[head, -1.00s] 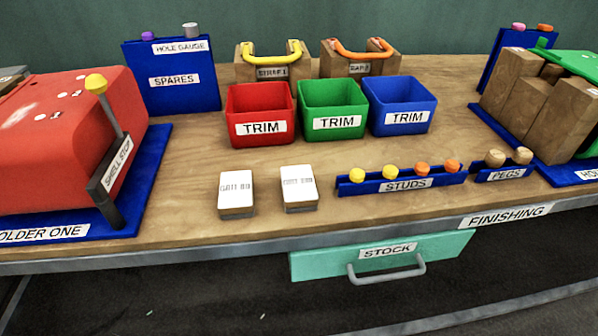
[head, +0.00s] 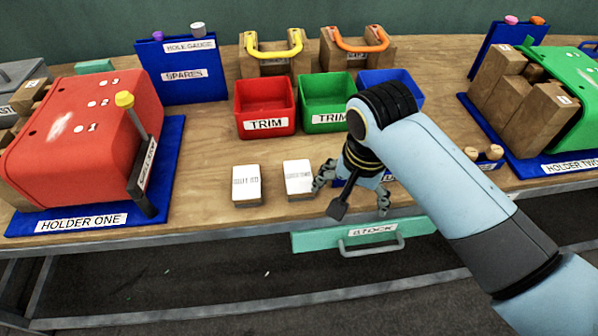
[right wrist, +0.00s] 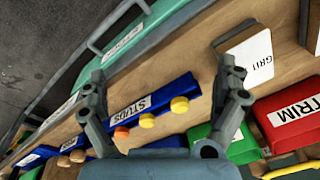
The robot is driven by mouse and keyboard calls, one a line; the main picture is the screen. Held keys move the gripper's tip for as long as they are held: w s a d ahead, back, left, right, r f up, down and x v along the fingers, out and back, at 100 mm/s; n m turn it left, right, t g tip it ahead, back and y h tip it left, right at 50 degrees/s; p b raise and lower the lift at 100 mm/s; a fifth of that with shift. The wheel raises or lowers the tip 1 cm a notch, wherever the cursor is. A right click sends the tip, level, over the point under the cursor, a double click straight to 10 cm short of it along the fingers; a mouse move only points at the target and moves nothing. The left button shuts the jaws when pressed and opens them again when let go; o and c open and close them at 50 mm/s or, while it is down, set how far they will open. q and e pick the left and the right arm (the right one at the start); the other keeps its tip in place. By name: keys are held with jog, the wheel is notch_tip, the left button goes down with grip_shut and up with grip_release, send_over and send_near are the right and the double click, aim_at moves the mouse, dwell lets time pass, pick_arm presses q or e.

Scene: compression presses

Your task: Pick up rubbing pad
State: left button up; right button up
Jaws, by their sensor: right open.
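Two small blocks with white labelled tops, which look like rubbing pads, lie side by side at the bench front: the left pad (head: 246,184) and the right pad (head: 298,178). Their small print is hard to read. My right gripper (head: 353,190) is open and empty, just right of the right pad and above the studs rack. In the right wrist view the open fingers (right wrist: 165,85) frame the studs rack (right wrist: 140,112). The nearer pad (right wrist: 250,58) is beyond one fingertip, and part of the other pad (right wrist: 314,28) shows at the edge. My left gripper is not in view.
Red (head: 266,102) and green (head: 322,94) trim bins stand behind the pads; my arm partly covers the blue one (head: 402,82). The red holder-one press (head: 95,120) is left and the green one (head: 577,130) right. The teal stock drawer (head: 310,242) is below the bench edge.

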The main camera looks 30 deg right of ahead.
jog(key=w+a+r+m+g+p, duration=0.15)
jog(key=w+a+r+m, duration=0.35)
jog(key=w+r+m, duration=0.5)
jog(key=m, duration=0.1)
send_over(299, 175)
jog(key=shift+y, duration=0.3)
jog(key=f, duration=0.7)
jog(key=shift+s+d, duration=0.15)
jog(key=shift+d, duration=0.15)
jog(key=f, duration=0.5)
jog(key=shift+a+f+p, duration=0.25)
jog(key=shift+a+p, duration=0.1)
jog(key=shift+p, duration=0.05)
jog(key=c, duration=1)
